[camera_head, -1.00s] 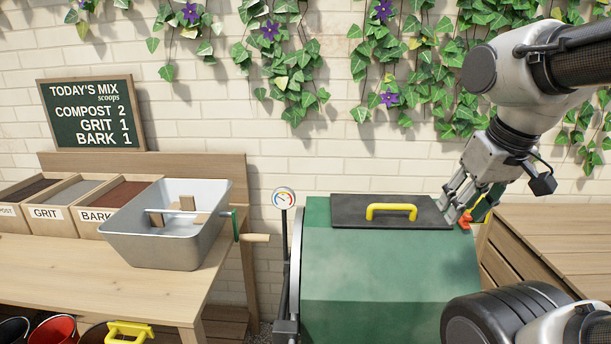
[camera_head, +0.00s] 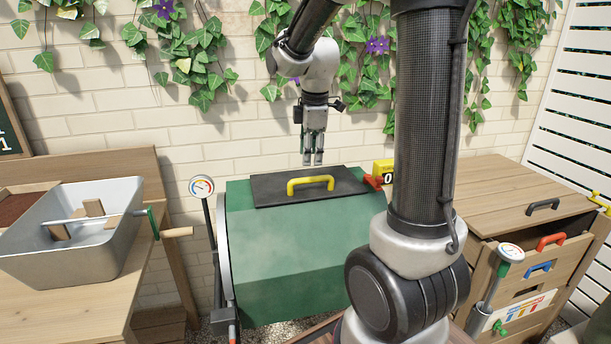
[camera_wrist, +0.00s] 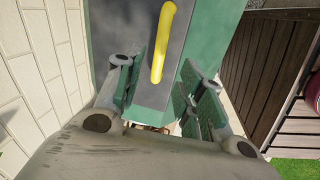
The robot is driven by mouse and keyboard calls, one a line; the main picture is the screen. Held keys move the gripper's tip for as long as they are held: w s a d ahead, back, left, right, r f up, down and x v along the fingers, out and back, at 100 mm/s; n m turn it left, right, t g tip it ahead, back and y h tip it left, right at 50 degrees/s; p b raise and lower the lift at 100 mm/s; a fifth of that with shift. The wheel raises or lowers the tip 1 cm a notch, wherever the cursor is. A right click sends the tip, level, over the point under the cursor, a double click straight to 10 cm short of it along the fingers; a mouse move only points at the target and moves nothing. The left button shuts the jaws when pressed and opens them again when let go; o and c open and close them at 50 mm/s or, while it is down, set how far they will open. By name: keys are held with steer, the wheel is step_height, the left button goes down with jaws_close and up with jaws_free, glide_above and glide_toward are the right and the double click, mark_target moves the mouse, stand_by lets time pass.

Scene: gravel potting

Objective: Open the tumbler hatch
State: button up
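The green tumbler (camera_head: 290,255) stands in the middle of the head view. Its dark hatch (camera_head: 268,190) lies flat and closed on top, with a yellow arched handle (camera_head: 311,183). A red latch (camera_head: 373,182) sits at the hatch's right edge; its exact setting is hard to tell. My gripper (camera_head: 313,160) points down behind and above the hatch, touching nothing visible. In the wrist view its fingers (camera_wrist: 165,95) are spread apart and empty, with the hatch (camera_wrist: 150,85) and its handle (camera_wrist: 161,42) between and beyond them.
A yellow counter box (camera_head: 384,168) stands by the latch. A dial gauge (camera_head: 202,187) rises at the tumbler's left. A grey tub (camera_head: 75,245) sits on the left bench. A wooden cabinet (camera_head: 490,200) stands right. The brick wall (camera_head: 180,125) is close behind my gripper.

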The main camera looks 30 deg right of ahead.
mark_target(309, 178)
steer(key=shift+n, duration=0.7)
steer(key=f, duration=0.2)
steer(key=w+f, duration=0.1)
steer(key=f, duration=0.4)
steer(key=shift+w+d+f, duration=0.2)
steer(key=shift+w+f, duration=0.05)
steer(key=shift+f, duration=0.15)
steer(key=shift+c, duration=0.5)
jaws_close()
